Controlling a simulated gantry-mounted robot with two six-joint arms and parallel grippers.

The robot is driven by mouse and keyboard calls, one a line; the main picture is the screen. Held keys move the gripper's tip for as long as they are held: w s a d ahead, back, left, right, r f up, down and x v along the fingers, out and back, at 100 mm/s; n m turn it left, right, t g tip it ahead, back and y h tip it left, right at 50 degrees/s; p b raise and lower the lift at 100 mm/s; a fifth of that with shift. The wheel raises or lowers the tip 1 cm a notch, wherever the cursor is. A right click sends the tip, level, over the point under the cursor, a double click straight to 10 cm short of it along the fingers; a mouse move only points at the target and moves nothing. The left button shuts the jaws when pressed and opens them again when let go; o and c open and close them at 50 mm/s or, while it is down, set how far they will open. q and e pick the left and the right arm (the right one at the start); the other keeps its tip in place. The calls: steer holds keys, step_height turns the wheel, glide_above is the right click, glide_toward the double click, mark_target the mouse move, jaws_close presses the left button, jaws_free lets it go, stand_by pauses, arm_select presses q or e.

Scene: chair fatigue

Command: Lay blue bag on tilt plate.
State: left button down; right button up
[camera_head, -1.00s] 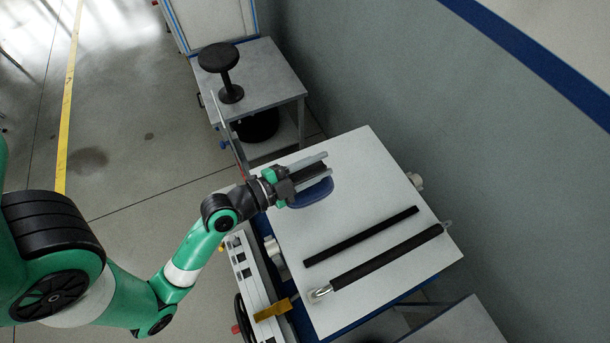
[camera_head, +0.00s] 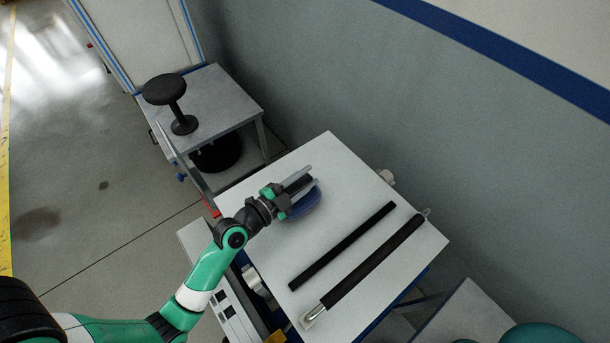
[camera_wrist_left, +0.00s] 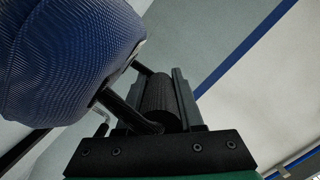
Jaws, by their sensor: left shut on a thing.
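The blue bag (camera_head: 304,204) is at my left gripper (camera_head: 298,184), over the upper left part of the white tilt plate (camera_head: 335,165). In the left wrist view the blue bag (camera_wrist_left: 62,55) is a large woven bulge at the upper left. A black ribbed cylinder (camera_wrist_left: 160,98), which looks like its handle, sits between the fingers. The left gripper is shut on this handle. Whether the bag touches the plate is hard to tell. My right gripper is not in view.
A black strip (camera_head: 342,245) and a black padded bar (camera_head: 375,262) lie across the plate. A grey table (camera_head: 225,95) with a black stool (camera_head: 172,100) stands behind to the left. A wall (camera_head: 420,110) runs along the right. The plate's upper part is bare.

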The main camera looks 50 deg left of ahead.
arm_select(q)
steer(key=shift+r, duration=0.25)
steer(key=shift+f, duration=0.1)
steer(key=c, duration=1)
jaws_free()
steer(key=shift+f, duration=0.15)
steer(key=o, duration=0.5)
steer(key=shift+c, duration=0.2)
steer(key=shift+r, duration=0.25)
steer(key=s+d+r+b, duration=0.1)
steer(key=s+b, duration=0.1)
steer(key=s, duration=0.9)
steer(key=shift+s, duration=0.4)
